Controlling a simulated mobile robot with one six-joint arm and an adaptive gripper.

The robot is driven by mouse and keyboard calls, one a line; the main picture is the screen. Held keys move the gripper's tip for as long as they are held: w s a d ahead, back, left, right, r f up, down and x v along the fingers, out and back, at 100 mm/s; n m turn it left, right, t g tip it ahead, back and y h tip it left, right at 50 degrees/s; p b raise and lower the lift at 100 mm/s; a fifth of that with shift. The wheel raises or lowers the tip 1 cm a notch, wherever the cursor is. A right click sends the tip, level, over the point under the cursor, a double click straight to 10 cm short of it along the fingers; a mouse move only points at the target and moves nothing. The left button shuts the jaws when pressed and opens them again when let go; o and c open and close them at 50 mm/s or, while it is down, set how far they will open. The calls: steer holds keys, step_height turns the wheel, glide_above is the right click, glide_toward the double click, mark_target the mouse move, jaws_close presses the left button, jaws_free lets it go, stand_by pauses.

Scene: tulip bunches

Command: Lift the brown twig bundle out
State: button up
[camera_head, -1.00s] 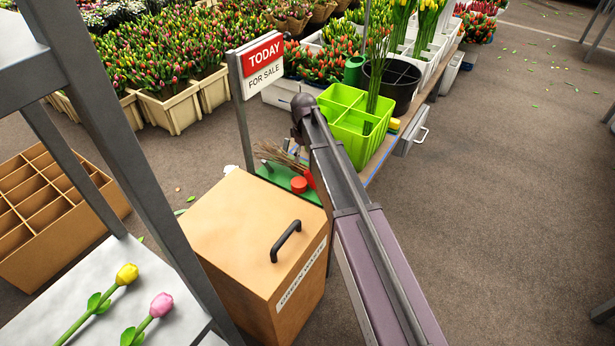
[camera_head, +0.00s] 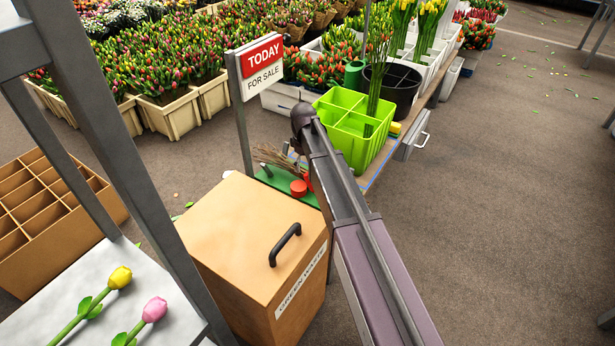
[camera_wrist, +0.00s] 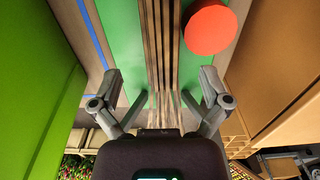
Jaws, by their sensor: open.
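The brown twig bundle (camera_head: 272,157) lies on a green surface (camera_head: 273,180) behind the cardboard-coloured box in the head view. In the wrist view the twigs (camera_wrist: 160,45) run up the middle of the picture over the green surface (camera_wrist: 119,30). My gripper (camera_wrist: 160,86) is open, with one finger on each side of the bundle's line. I cannot tell how far the fingers are above it. In the head view my arm hides most of the gripper.
A red round object (camera_wrist: 209,27) sits close to the right of the twigs. A bright green divided crate (camera_head: 352,128) stands beside my arm. The brown box with a black handle (camera_head: 250,240) and the sale sign (camera_head: 260,68) are close by.

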mark_target(304, 170)
steer(key=shift+s+f+b, duration=0.15)
steer(key=shift+f+b, duration=0.5)
steer(key=shift+f, duration=0.1)
steer(key=shift+s+f+b, duration=0.1)
steer(key=shift+f+b, duration=0.5)
steer(key=shift+f, duration=0.1)
steer(key=shift+f+b, duration=0.95)
jaws_close()
